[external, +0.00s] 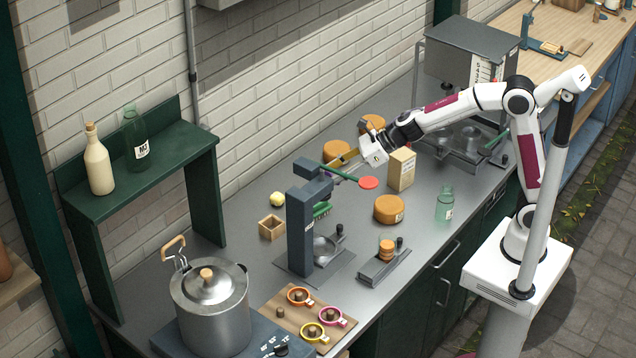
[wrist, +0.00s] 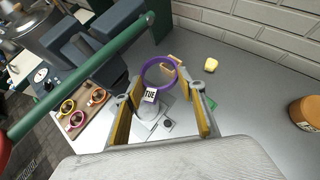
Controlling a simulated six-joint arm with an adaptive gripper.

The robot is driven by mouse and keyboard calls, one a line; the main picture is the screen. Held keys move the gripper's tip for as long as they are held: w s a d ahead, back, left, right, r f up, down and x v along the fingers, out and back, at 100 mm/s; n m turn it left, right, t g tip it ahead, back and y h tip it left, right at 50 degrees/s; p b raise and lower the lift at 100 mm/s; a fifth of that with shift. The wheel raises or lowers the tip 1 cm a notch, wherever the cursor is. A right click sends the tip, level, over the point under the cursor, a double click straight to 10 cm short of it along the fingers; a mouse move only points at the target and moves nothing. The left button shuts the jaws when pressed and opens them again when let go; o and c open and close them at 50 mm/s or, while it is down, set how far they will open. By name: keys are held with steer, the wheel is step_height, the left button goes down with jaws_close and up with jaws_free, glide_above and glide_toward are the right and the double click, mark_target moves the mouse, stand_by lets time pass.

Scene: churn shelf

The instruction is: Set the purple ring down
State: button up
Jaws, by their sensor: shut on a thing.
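The purple ring (wrist: 143,73) is between the fingertips of my gripper (wrist: 160,95) in the wrist view, with a white tag reading TUE at its near side. My gripper is shut on it and holds it over the grey counter. In the external view my gripper (external: 342,164) is above the counter, close behind the green lever; the ring is too small and partly hidden there to make out clearly.
A green lever with a red knob (external: 368,183) reaches from the dark press (external: 300,228) past my gripper. A wooden box (external: 271,228), an orange-brown round (external: 389,209) and a carton (external: 401,169) stand nearby. A wooden board (external: 280,302) holds orange, pink and yellow rings.

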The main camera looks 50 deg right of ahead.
steer(key=w+d+f+n+g+y, duration=0.1)
steer(key=w+d+n+g+y, duration=0.3)
steer(key=w, duration=0.6)
steer(key=d+f+n+g, duration=0.2)
steer(key=d+f, duration=0.3)
steer(key=d, duration=0.3)
steer(key=d+f+n+g, duration=0.2)
steer(key=d+f, duration=0.3)
steer(key=d, duration=0.3)
steer(key=shift+d+f+n+h, duration=0.3)
steer(key=shift+d+n, duration=0.1)
steer(key=shift+n, duration=0.3)
steer(key=shift+f, duration=3.1)
steer(key=shift+f, duration=0.1)
steer(key=shift+f, duration=1.8)
